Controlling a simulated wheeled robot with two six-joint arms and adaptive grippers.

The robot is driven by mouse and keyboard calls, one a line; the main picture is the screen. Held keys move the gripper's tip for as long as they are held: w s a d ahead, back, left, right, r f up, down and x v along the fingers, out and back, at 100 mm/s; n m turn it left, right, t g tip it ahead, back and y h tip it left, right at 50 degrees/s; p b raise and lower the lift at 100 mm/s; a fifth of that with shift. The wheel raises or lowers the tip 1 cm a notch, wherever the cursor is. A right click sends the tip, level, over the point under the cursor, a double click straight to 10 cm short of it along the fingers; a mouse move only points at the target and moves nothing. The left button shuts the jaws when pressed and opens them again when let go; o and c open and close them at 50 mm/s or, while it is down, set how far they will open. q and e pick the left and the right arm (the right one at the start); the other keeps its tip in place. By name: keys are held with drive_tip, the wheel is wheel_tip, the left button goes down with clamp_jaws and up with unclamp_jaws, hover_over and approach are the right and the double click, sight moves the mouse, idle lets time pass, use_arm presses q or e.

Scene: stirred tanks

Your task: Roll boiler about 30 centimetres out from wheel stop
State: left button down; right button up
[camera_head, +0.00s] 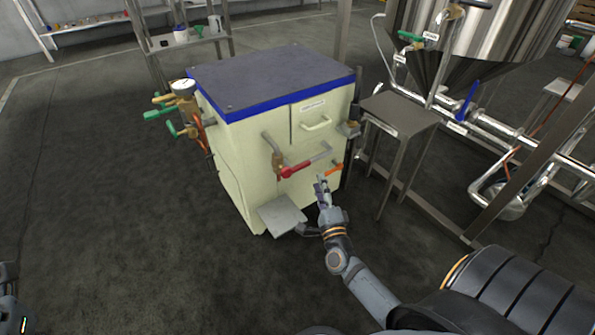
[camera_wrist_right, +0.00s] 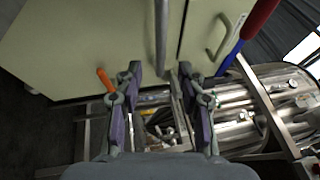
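The boiler (camera_head: 265,165) is a cream box with a dark top edged in blue, standing on the floor in the middle of the head view. Its front has a handle (camera_head: 317,124), a red-levered valve (camera_head: 305,162) and a small orange lever (camera_head: 333,169). My right gripper (camera_head: 322,187) is close to the lower right of this front. In the right wrist view its fingers (camera_wrist_right: 164,88) are spread apart, with a grey pipe (camera_wrist_right: 162,40) showing between them; contact cannot be told. I cannot make out a wheel stop.
A metal side table (camera_head: 402,110) stands close to the boiler's right. Beyond it are a steel tank (camera_head: 490,40) and pipes. A rack (camera_head: 188,42) stands behind. A grey plate (camera_head: 282,214) juts out low in front. Floor (camera_head: 110,220) left of the boiler is clear.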

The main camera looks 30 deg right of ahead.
sight(313, 159)
drive_tip(key=b+x, duration=0.2)
drive_tip(key=x, duration=0.8)
drive_tip(key=shift+w+r, duration=0.1)
drive_tip(key=shift+w, duration=0.1)
clamp_jaws()
